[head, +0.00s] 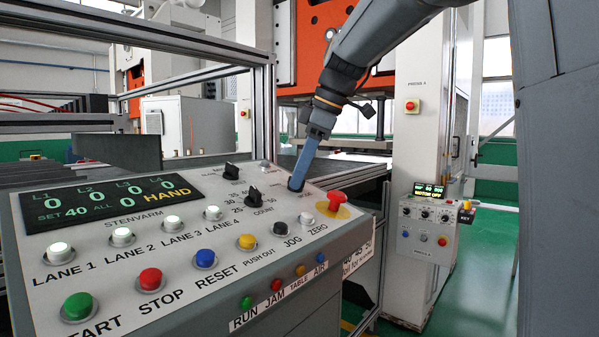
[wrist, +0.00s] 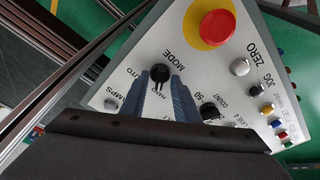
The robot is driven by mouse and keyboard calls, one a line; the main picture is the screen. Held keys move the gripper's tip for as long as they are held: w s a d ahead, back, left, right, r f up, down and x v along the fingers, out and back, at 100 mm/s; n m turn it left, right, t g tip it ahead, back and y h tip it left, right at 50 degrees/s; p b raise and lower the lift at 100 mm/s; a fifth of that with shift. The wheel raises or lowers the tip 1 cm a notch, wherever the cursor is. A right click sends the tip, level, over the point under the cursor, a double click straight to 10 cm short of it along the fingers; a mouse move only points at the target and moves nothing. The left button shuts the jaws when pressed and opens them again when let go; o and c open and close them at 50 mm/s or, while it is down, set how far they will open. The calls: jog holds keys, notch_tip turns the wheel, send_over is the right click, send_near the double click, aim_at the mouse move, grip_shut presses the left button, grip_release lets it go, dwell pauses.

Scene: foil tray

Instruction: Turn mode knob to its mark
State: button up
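The mode knob (wrist: 160,73) is a small black rotary knob on the sloped white console panel. In the wrist view the word MODE is on one side of it, and HAND and AUTO are printed close by. Which label its pointer meets is too small to tell. My gripper (wrist: 161,77) has its two blue-grey fingers apart, one tip on each side of the knob, with narrow gaps seeming to show. In the head view my gripper (head: 295,186) reaches down to the panel's right rear and hides the knob. The console display (head: 113,202) reads HAND.
A red mushroom button (head: 335,199) on a yellow disc stands close to my gripper. The black COUNT knob (head: 252,194) and another black knob (head: 231,171) are to the left. Several coloured push buttons fill the panel's front. A metal frame post (head: 264,115) rises behind.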

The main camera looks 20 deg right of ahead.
jog(key=b+v, duration=0.1)
jog(key=v, duration=0.6)
jog(key=shift+d+r, duration=0.2)
jog(key=shift+r, duration=0.15)
jog(key=shift+s+r, duration=0.1)
jog(key=shift+s, duration=0.05)
